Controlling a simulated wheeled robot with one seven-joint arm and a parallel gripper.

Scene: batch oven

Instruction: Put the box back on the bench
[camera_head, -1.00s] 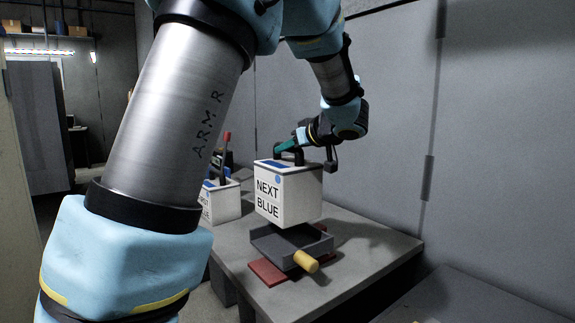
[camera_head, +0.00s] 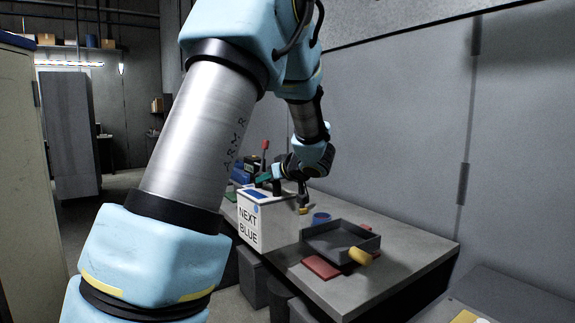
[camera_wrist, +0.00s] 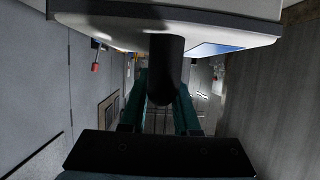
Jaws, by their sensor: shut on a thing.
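The white box (camera_head: 268,222) with a blue top patch and the words "NEXT BLUE" hangs from my gripper (camera_head: 266,178) in the head view. Its dark handle (camera_wrist: 166,68) stands between the green fingers in the wrist view, where the box (camera_wrist: 240,22) fills the top edge. My gripper is shut on the handle. The box is at the near left edge of the grey bench (camera_head: 405,225), left of the dark tray. Whether its underside touches the bench is hidden.
Dark blocks (camera_head: 254,278) stand below the bench's left edge. The bench's right part is clear. A grey wall runs behind.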

